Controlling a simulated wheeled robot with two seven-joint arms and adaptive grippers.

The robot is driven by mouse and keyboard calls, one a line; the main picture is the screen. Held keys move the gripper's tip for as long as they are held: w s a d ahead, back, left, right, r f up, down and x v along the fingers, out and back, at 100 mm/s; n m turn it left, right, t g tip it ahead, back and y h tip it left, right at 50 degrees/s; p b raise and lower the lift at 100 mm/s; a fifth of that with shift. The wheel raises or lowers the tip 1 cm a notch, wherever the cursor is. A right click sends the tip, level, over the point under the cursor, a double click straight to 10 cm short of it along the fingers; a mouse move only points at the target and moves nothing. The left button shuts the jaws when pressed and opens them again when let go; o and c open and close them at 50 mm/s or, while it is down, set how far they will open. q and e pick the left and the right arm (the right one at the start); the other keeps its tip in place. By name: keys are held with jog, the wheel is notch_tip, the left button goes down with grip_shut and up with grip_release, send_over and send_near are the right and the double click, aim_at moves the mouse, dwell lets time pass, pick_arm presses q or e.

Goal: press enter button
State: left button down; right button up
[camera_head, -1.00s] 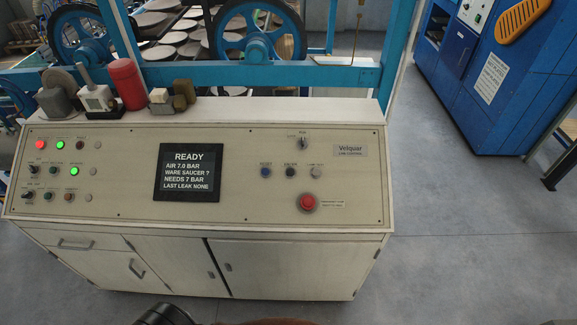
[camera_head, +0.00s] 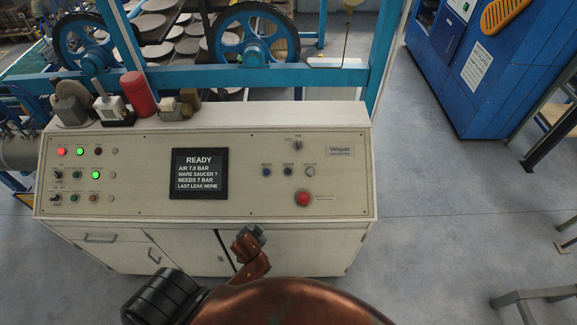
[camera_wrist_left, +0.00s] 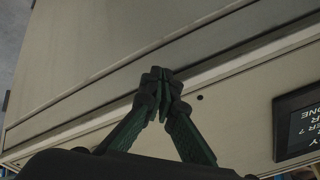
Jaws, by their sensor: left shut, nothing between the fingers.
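The enter button (camera_head: 288,172) is the dark round button in the middle of a short row on the panel's right half. A blue button (camera_head: 266,172) is to its left and a pale one (camera_head: 310,172) to its right. My left gripper (camera_head: 252,232) is low in front of the panel's front edge, below and left of the enter button and apart from it. In the left wrist view its dark fingers (camera_wrist_left: 160,80) are closed together with nothing between them, and the button is not in that view. My right gripper is not in view.
The screen (camera_head: 199,173) reads READY and WARE SAUCER ?. A red button (camera_head: 303,198) sits below the row and a selector knob (camera_head: 298,146) above it. A red cylinder (camera_head: 139,94) and other small items stand on the cabinet's back ledge. Grey floor is open at right.

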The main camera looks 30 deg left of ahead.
aim_at(288, 171)
pick_arm(q)
jog(key=w+r+m+t, duration=0.1)
jog(key=w+r, duration=0.2)
jog(key=w+r+t+p, duration=0.1)
jog(key=w+r, duration=0.3)
jog(key=w+r+m+t+y, duration=0.1)
jog(key=w+r, duration=0.2)
jog(key=r, duration=0.1)
jog(key=shift+w+a+m+t+p, duration=0.2)
jog(key=shift+m+t+p, duration=0.1)
jog(key=shift+p, duration=0.1)
jog(key=w+d+r+m+t+p, duration=0.2)
jog(key=w+d+r+m+t, duration=0.1)
jog(key=w+r, duration=0.5)
notch_tip(288, 171, up, 3)
jog(key=shift+d+f+m+t+h, duration=0.15)
jog(key=shift+d+m+t+h, duration=0.15)
jog(key=shift+m+t+h, duration=0.15)
jog(key=shift+w+f, duration=0.1)
jog(key=shift+w, duration=0.05)
